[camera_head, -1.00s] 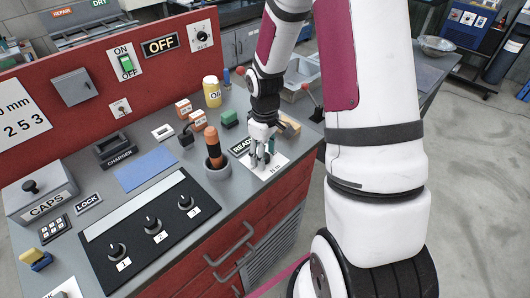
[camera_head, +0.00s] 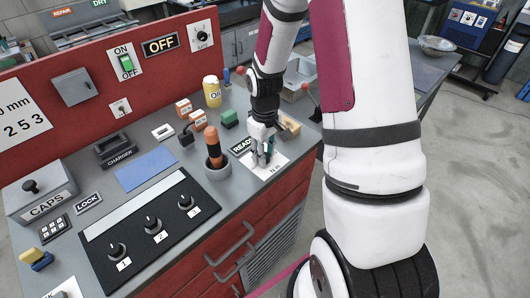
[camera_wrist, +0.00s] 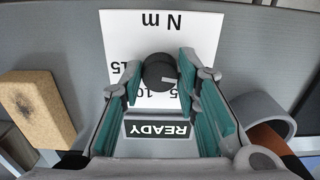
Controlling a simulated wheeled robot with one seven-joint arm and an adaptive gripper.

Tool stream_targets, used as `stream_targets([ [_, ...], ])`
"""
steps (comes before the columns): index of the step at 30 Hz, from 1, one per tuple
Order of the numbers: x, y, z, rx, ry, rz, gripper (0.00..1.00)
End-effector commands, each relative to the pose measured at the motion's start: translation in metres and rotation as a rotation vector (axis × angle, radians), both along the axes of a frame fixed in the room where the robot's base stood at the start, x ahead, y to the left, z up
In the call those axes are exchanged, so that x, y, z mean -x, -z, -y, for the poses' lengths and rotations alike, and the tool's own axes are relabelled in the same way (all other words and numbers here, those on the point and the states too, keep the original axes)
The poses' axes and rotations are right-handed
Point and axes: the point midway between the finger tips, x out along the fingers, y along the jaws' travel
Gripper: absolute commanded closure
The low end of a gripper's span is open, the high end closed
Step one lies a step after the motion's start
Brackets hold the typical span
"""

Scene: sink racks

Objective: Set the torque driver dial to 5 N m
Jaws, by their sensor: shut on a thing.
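A round black dial (camera_wrist: 158,72) with a short white mark sits on a white card (camera_wrist: 205,28) printed "N m", seen upside down in the wrist view. Figures 15, 10 and 5 show around the dial, partly covered by my fingers. The white mark lies on the dial's right side in the wrist picture. My gripper (camera_wrist: 160,76) is shut on the dial, one teal-padded finger on each side. In the head view my gripper (camera_head: 262,160) is down at the card (camera_head: 278,170), and the dial is hidden.
A READY plate (camera_wrist: 157,129) lies just beside the card. A grey cup (camera_head: 217,172) holding an orange-handled tool stands left of my gripper in the head view. A tan block (camera_wrist: 38,108) lies near on the other side. A black panel with three knobs (camera_head: 150,225) is farther left.

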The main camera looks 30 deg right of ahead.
Motion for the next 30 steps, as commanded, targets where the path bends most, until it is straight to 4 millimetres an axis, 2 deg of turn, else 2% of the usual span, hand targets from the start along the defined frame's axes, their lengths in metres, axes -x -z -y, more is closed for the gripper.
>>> stream_targets([
  [18, -0.0006, 0.0, -0.0017, 0.001, 0.561, 0.001, 0.99],
  [30, -0.0008, -0.0001, -0.0018, 0.0, 0.808, 0.001, 0.99],
])
